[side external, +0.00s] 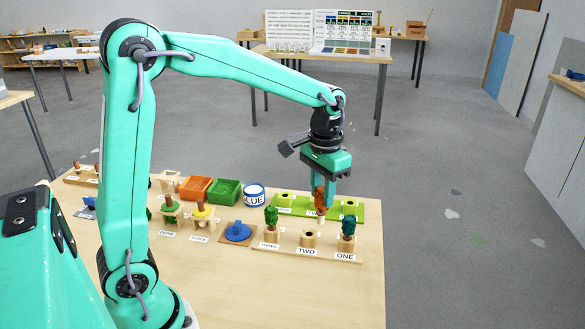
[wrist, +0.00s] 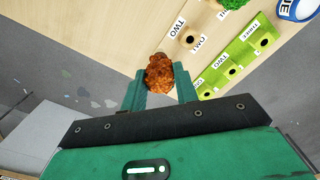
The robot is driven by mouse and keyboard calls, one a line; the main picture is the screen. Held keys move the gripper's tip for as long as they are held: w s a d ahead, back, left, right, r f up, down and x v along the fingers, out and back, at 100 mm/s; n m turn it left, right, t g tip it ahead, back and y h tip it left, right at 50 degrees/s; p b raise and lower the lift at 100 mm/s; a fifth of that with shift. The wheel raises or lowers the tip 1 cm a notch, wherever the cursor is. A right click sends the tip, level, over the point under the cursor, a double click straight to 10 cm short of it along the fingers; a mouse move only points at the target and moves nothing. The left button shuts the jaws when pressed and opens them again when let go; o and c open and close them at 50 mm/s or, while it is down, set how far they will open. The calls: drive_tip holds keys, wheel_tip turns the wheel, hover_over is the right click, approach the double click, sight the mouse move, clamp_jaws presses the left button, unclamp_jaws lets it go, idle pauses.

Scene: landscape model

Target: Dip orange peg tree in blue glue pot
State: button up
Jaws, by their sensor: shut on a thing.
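The orange peg tree (side external: 320,197) is held between the fingers of my gripper (side external: 325,190), which is shut on it. In the side view it is over the front edge of the green board; I cannot tell its exact height. The blue glue pot (side external: 254,195), with a white label reading BLUE, stands left of my gripper. Part of the pot (wrist: 295,9) shows at the wrist view's top right corner.
A green board (side external: 359,210) with holes is behind a wooden rack (side external: 285,247). Green trees stand at THREE (side external: 271,217) and ONE (side external: 348,228); TWO (side external: 309,238) is empty. A blue lid (side external: 238,232) lies on a brown square. Orange (side external: 196,188) and green bins (side external: 226,192) stand left.

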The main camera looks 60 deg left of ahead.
drive_tip(key=a+f+n, duration=0.3)
drive_tip(key=a+n, duration=0.1)
drive_tip(key=a, duration=1.2)
drive_tip(key=a+f+n, duration=0.3)
drive_tip(key=a+n, duration=0.2)
drive_tip(key=a, duration=1.1)
drive_tip(key=shift+s+a+f, duration=0.2)
drive_tip(key=shift+s+f, duration=0.15)
drive_tip(key=shift+s, duration=0.1)
drive_tip(key=shift+f, duration=0.25)
drive_tip(key=shift+f, duration=1.2)
drive_tip(key=shift+r, duration=0.15)
drive_tip(key=shift+r, duration=1.6)
